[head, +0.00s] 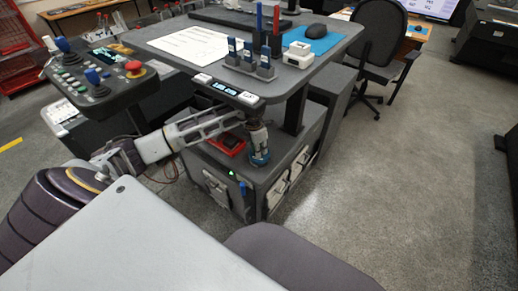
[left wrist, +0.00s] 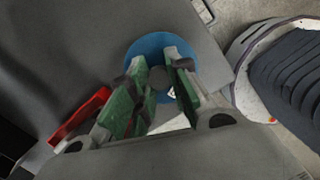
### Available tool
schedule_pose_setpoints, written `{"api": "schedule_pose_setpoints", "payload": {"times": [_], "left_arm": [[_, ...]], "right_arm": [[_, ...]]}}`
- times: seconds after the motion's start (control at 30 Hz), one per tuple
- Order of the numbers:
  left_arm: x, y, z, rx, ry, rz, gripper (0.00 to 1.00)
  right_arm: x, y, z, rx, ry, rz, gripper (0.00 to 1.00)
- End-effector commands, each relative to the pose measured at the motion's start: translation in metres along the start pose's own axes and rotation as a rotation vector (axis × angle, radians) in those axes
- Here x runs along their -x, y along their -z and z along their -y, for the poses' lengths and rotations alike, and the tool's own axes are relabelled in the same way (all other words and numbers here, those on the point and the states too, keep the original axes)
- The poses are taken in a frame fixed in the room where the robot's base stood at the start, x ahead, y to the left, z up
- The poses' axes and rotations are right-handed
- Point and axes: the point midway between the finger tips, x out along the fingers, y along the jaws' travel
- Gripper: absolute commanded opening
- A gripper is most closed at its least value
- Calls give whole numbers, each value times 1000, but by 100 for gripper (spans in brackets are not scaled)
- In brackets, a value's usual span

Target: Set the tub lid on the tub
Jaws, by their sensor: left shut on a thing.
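The round blue tub lid (left wrist: 135,52) lies below my left gripper (left wrist: 158,80) in the left wrist view, with a dark round knob (left wrist: 157,77) at its middle. The green-padded fingers stand on both sides of the knob and are shut on it. In the head view, my left gripper (head: 259,147) points down, with the blue lid (head: 261,159) at its tips, over the front of a low dark cabinet (head: 275,180). I cannot make out the tub; anything under the lid is hidden. My right gripper is not in view.
A red tray (head: 228,144) sits on the cabinet left of the lid; its red edge also shows in the left wrist view (left wrist: 82,118). The desk (head: 190,22) overhangs the cabinet's back. A control panel (head: 95,75) stands at left. Floor (head: 400,190) at right is clear.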

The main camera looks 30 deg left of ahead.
Motion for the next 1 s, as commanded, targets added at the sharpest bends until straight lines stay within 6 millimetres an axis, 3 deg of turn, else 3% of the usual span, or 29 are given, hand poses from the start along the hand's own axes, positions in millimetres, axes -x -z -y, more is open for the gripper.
{"api": "schedule_pose_setpoints", "payload": {"times": [0.9, 0.93, 1.0], "left_arm": [[-11, 2, 0, 0, 0, 0, 0], [-11, 2, 0, 0, 0, 0, 21], [-11, 2, 0, 0, 0, 0, 28]], "right_arm": [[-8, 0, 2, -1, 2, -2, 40], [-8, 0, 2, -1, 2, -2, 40], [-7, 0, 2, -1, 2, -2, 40]]}}
